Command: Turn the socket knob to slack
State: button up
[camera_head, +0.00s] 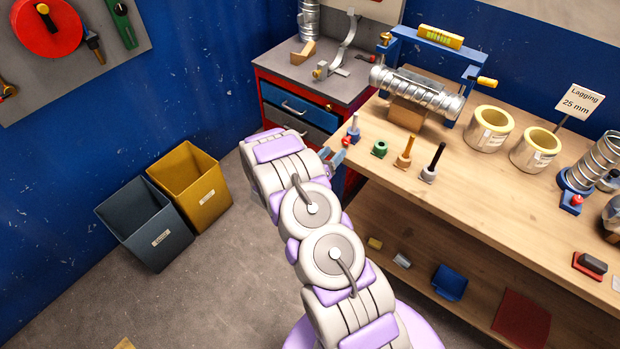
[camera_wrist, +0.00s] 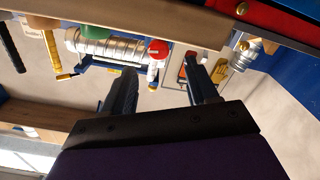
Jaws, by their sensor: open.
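A small red knob (camera_head: 572,199) sits on a blue block beside an upright spiral duct (camera_head: 600,160) at the bench's right end. I cannot tell for sure whether this is the socket knob. No slack marking is readable. My gripper (camera_head: 338,157) is at the bench's near left corner, far from that knob. In the wrist view my gripper (camera_wrist: 160,74) has its two dark fingers apart, with nothing held between them. A red-topped piece with a pale stem (camera_wrist: 157,50) shows beyond the gap between the fingers; it looks apart from them.
A horizontal spiral duct (camera_head: 425,92) lies on a wooden block under a blue frame with yellow handles. Several small upright tools, including a green one (camera_head: 380,149), line the bench's left end. Two yellow-rimmed tubs (camera_head: 489,128) stand behind. Bins (camera_head: 190,185) stand on the floor, left.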

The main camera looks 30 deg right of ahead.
aim_at(346, 144)
jog(key=x, duration=0.4)
jog(key=shift+d, duration=0.4)
jog(key=shift+a+r+m+b, duration=0.2)
jog(key=shift+m+b, duration=0.1)
jog(key=shift+b, duration=0.45)
jog(key=shift+w+a+f+m+b, duration=0.15)
jog(key=shift+m+b, duration=0.15)
jog(key=shift+b, duration=0.3)
jog(key=shift+w+d+f+m+b, duration=0.1)
jog(key=shift+d+f+m+b, duration=0.15)
jog(key=shift+m+b, duration=0.25)
jog(key=shift+d+m+b, duration=0.6)
jog(key=shift+d+b, duration=0.3)
jog(key=shift+d+f+m+b, duration=0.15)
jog(key=shift+m+b, duration=0.15)
jog(key=shift+b, duration=0.15)
jog(key=shift+m+b, duration=0.3)
jog(key=shift+b, duration=0.1)
jog(key=p+v, duration=0.3)
jog(key=v, duration=1.5)
jog(key=shift+r+p, duration=0.35)
